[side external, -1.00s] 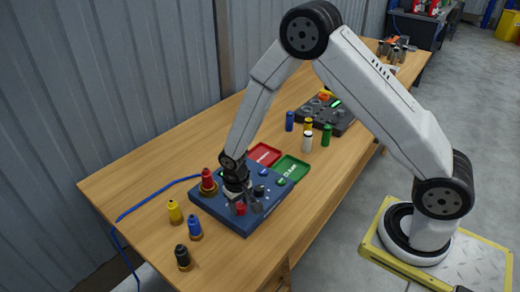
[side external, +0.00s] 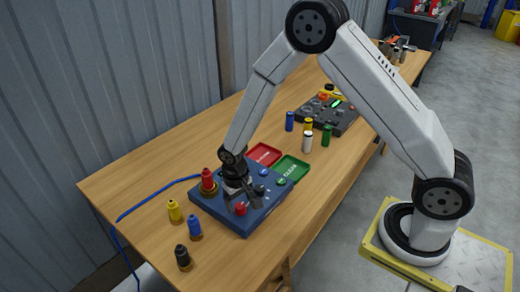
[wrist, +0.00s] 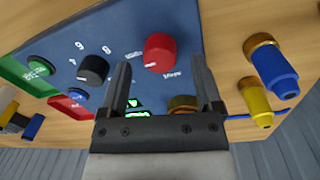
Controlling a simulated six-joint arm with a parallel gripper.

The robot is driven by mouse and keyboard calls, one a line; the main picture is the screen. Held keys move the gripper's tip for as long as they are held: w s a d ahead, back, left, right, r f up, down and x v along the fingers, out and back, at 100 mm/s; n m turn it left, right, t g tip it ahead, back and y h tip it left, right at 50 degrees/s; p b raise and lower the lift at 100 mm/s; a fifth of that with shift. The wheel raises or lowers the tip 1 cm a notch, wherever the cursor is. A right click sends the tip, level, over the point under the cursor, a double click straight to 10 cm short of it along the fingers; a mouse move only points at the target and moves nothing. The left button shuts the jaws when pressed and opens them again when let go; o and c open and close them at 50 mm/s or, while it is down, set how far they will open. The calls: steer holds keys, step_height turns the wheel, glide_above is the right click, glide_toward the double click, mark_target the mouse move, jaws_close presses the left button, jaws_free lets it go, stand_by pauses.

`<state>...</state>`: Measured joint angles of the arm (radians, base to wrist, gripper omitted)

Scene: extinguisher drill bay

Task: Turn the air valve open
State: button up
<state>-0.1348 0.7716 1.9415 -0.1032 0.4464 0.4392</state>
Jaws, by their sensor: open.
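A blue control panel (side external: 247,224) lies on the wooden table. A red knob (side external: 240,209) stands near its front corner; it also shows in the wrist view (wrist: 159,52), just beyond and between my fingertips. The small labels beside it are too unclear to read, so I cannot confirm which control is the air valve. A black dial (wrist: 93,70) with numbers is left of it in the wrist view. My gripper (wrist: 163,78) is open and empty, low over the panel, and hides part of it in the side view (side external: 240,203). A brass fitting (wrist: 182,104) partly shows between the fingers.
A red bottle-like piece (side external: 208,180) stands on the panel's left corner. Yellow (side external: 175,211), blue (side external: 195,228) and black (side external: 183,258) pieces stand in front. Red (side external: 264,154) and green (side external: 292,168) trays lie behind. A dark device (side external: 330,113) sits farther back. A blue hose (side external: 155,195) runs left.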

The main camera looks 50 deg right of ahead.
mark_target(239, 207)
steer(key=shift+a+r, duration=0.15)
steer(key=shift+r, duration=2.95)
steer(key=shift+s+d+r, duration=0.2)
steer(key=shift+s+r, duration=0.1)
steer(key=shift+r, duration=0.1)
steer(key=s+d+r+n+t, duration=0.1)
steer(key=s+d+r, duration=0.1)
steer(key=s, duration=0.4)
steer(key=s+d+r+n+t, duration=0.1)
steer(key=s+d+r, duration=0.1)
steer(key=s+r, duration=0.3)
steer(key=shift+s+d+r+t+y, duration=0.15)
steer(key=shift+s+d+t+y, duration=0.15)
steer(key=shift+s+t, duration=0.1)
